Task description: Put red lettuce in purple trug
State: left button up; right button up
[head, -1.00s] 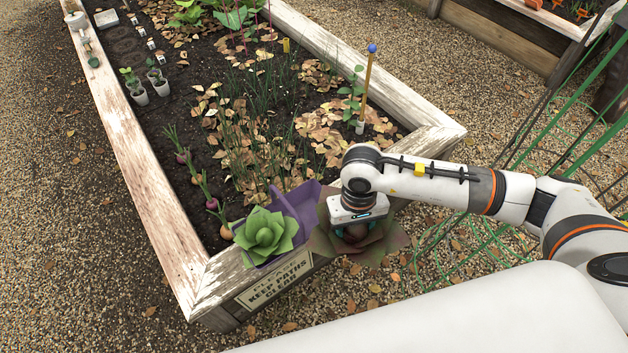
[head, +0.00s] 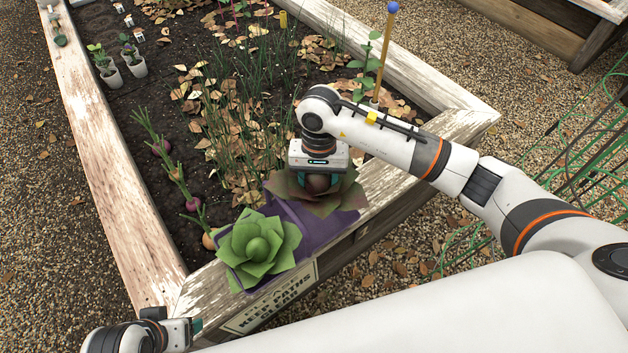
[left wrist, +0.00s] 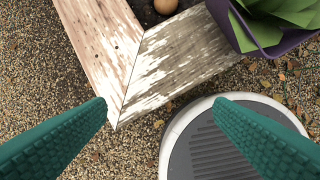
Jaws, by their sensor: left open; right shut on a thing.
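The red lettuce (head: 345,196), with dark reddish-brown leaves, is held by my right gripper (head: 318,181), which is shut on it. It is over the right part of the purple trug (head: 322,226); I cannot tell whether it touches the trug. A green lettuce (head: 258,250) sits in the left part of the trug. In the left wrist view the trug's purple rim (left wrist: 246,40) and green leaves (left wrist: 285,12) show at the top right. My left gripper (head: 197,326) is open and empty at the bottom left, near the bed's corner.
The trug rests at the raised bed's wooden edge (head: 225,290), above a sign (head: 268,302). Several onions (head: 192,204) grow along the left side. Potted seedlings (head: 136,66) and a blue-topped stake (head: 385,45) stand farther back. A green wire frame (head: 590,150) is at the right.

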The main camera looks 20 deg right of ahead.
jog(key=shift+w+f, duration=0.15)
notch_tip(320, 180, down, 3)
jog(key=shift+a+f+b, duration=0.1)
jog(key=shift+b, duration=0.95)
pick_arm(q)
jog(key=w+d+r+t+h+b, duration=0.1)
jog(key=w+d+r+t, duration=0.1)
jog(key=w+r+t, duration=0.3)
jog(key=w+d+t+h+b, duration=0.1)
jog(key=w+d+t, duration=0.15)
jog(key=w, duration=0.45)
pick_arm(e)
notch_tip(320, 180, down, 6)
jog(key=shift+r+b, duration=0.2)
jog(key=shift+b, duration=0.55)
notch_tip(320, 180, down, 3)
jog(key=shift+r+b, duration=0.2)
jog(key=shift+b, duration=0.65)
pick_arm(q)
notch_tip(320, 180, up, 14)
jog(key=w+d+t+h, duration=0.2)
jog(key=t+h, duration=0.1)
jog(key=t, duration=0.7)
jog(key=shift+d+f+m+h, duration=0.2)
jog(key=shift+m+h, duration=0.1)
jog(key=shift+m, duration=0.1)
pick_arm(e)
jog(key=shift+f, duration=0.15)
pick_arm(q)
jog(key=shift+t, duration=0.25)
